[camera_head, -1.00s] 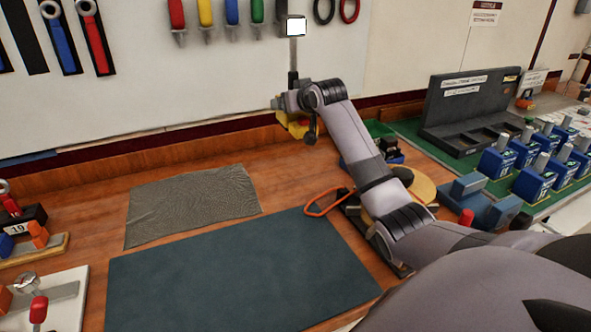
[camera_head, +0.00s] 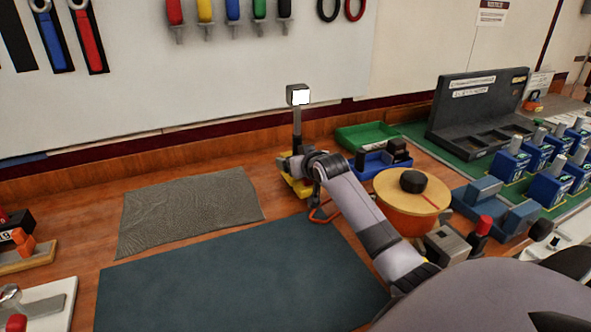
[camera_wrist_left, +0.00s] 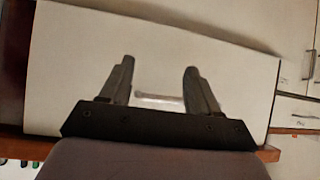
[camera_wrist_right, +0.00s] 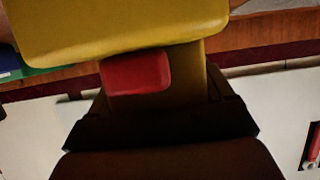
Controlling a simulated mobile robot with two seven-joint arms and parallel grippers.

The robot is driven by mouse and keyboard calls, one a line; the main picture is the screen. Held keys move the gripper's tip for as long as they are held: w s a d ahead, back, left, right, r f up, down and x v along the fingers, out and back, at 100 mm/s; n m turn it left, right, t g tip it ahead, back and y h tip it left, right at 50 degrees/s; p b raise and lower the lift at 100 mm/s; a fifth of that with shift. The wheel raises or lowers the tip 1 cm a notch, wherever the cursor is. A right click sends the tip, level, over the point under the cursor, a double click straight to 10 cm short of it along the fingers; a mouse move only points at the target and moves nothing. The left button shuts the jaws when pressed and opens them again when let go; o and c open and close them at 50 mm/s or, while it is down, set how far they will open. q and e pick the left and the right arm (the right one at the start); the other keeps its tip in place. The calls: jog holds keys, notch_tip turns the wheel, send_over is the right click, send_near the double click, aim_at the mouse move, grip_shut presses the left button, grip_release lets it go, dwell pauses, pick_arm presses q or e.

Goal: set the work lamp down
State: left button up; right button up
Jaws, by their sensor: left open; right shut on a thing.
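The work lamp (camera_head: 298,95) has a lit white face on a thin upright post above a yellow base (camera_head: 290,188). My right gripper (camera_head: 300,165) is shut on the lamp low down, by its base. The lamp stands upright at the back of the wooden bench, right of the grey mat; I cannot tell whether its base touches the wood. In the right wrist view the yellow base (camera_wrist_right: 120,30) and a red block (camera_wrist_right: 135,73) fill the space ahead of the gripper, hiding its fingertips. My left gripper (camera_wrist_left: 160,85) is open and empty, facing a pale panel; the head view does not show it.
A grey textured mat (camera_head: 190,210) and a dark blue-green mat (camera_head: 230,280) lie left and in front. Right of the lamp are a green tray (camera_head: 365,134), a blue tray (camera_head: 370,165) and a round wooden-topped drum (camera_head: 395,200). An orange loop (camera_head: 322,216) lies close by.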

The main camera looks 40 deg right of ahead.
jog(key=shift+f, duration=0.55)
pick_arm(q)
jog(key=shift+f, duration=0.6)
pick_arm(e)
jog(key=shift+r, duration=0.1)
jog(key=o, duration=1.5)
jog(key=shift+f, duration=0.25)
jog(key=shift+c, duration=0.2)
